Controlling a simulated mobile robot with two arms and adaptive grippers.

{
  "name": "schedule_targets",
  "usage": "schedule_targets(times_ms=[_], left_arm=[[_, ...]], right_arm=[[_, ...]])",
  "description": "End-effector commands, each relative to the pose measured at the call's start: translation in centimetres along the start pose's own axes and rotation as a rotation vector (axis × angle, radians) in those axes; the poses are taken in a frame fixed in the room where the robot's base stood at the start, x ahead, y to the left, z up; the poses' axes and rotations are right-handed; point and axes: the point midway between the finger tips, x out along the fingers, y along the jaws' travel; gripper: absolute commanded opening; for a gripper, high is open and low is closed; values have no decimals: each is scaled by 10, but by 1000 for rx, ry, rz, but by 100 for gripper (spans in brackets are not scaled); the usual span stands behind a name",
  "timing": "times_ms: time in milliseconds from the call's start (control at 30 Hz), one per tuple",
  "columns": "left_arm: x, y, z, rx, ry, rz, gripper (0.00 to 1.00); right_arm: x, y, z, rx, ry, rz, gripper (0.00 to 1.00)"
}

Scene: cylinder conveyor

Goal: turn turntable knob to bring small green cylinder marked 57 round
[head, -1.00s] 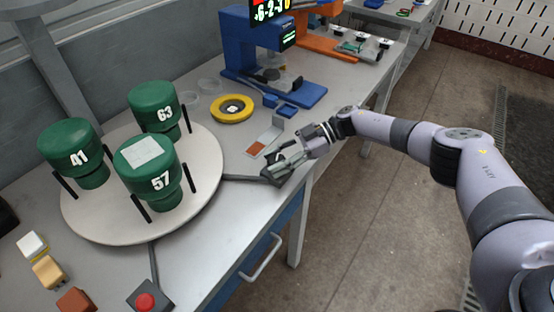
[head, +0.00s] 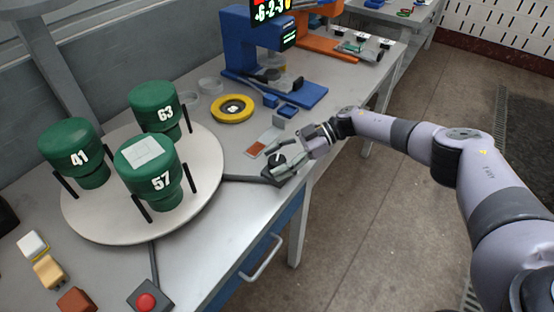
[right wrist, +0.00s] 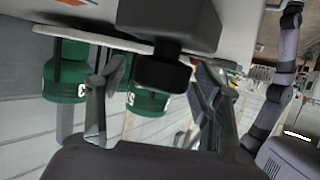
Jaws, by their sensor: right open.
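The green cylinder marked 57 (head: 150,172) stands upright at the front right of the round white turntable (head: 100,228), with a pale square on its top. The turntable knob (head: 277,160) is a small dark knob on a dark box, joined to the turntable by a dark bar or cable. In the right wrist view the knob (right wrist: 162,74) shows large between the fingers. My right gripper (head: 281,160) is open, its fingers on either side of the knob; I cannot tell whether they touch it. My left gripper is not in view.
Green cylinders marked 41 (head: 72,150) and 63 (head: 155,106) also stand on the turntable, between black posts. A red button box (head: 148,299) and small blocks lie at the front. A yellow ring (head: 232,108) and blue stand (head: 245,45) are behind.

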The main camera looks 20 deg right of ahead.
Motion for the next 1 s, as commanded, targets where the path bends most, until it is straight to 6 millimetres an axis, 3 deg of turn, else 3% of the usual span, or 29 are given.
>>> schedule_targets(times_ms=[233, 500, 700, 1000], left_arm=[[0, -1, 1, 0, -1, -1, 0], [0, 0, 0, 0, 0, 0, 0], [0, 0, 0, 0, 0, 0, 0], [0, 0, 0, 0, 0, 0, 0]], right_arm=[[-17, 1, 0, 0, -1, 3, 60], [-74, 1, 1, 1, -2, 5, 60], [-106, 1, 0, -1, -1, 3, 60], [-120, 0, 0, -1, 1, -1, 60]])
